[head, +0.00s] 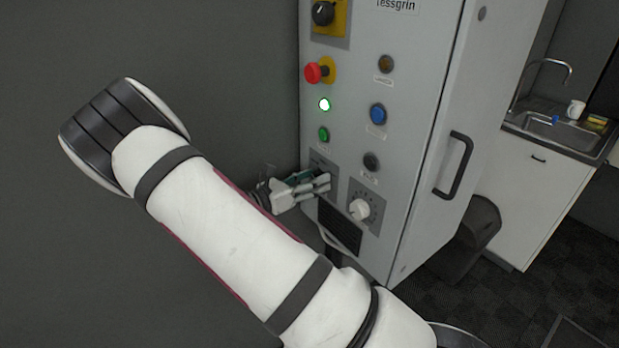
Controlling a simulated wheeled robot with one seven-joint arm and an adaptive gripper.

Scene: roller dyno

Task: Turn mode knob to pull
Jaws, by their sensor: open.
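The grey control cabinet (420,95) stands at the centre right. My gripper (324,183) is open at the lower left of its front panel, fingers pointing at the panel. It is in front of a small dark plate (321,160) and covers most of it; any knob there is hidden behind the fingers. I cannot tell whether the fingers touch anything. A white round knob (360,209) with a dial scale sits on a grey plate just right of and below my gripper. The labels are too small to read, so I cannot tell which knob is the mode knob.
Above are a black rotary switch (323,13) on yellow, a red push button (313,72), a lit white-green lamp (324,104), a green button (323,134) and a blue button (377,115). A black door handle (454,165) projects at right. A sink counter (545,145) stands behind.

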